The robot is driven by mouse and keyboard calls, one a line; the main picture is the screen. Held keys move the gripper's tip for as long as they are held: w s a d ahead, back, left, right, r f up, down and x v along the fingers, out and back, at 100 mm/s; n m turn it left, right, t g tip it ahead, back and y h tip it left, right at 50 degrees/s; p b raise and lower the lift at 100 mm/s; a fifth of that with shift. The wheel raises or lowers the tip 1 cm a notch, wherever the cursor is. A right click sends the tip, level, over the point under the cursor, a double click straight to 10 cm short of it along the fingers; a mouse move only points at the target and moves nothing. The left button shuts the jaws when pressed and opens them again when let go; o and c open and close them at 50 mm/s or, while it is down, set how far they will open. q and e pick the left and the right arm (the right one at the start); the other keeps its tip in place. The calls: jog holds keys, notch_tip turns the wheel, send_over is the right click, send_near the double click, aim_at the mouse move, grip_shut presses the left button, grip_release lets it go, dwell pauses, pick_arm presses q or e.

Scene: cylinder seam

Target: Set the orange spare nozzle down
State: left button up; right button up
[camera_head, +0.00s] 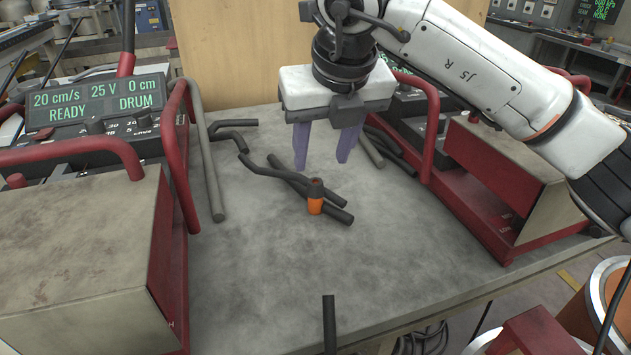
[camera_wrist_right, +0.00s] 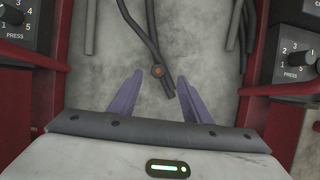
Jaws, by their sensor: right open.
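The orange spare nozzle (camera_head: 315,197) stands upright on the grey table, with a dark top, right beside dark bent rods. The nozzle is apart from both fingers. My left gripper is not in view.
A red-framed machine with a green display (camera_head: 97,102) stands at left, another red-framed machine (camera_head: 500,180) at right. A tan panel (camera_head: 270,50) rises behind.

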aim_at(316, 183)
jog(key=x, duration=0.3)
jog(key=shift+s+a+f, duration=0.15)
jog(key=shift+s+f, duration=0.1)
jog(key=shift+s, duration=0.05)
jog(key=p+x, duration=0.2)
jog(key=x, duration=0.3)
jog(key=shift+f, duration=0.1)
jog(key=shift+w+f, duration=0.15)
jog(key=shift+f, duration=0.05)
jog(key=c, duration=0.9)
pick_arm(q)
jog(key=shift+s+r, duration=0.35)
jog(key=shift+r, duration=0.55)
pick_arm(e)
grip_shut()
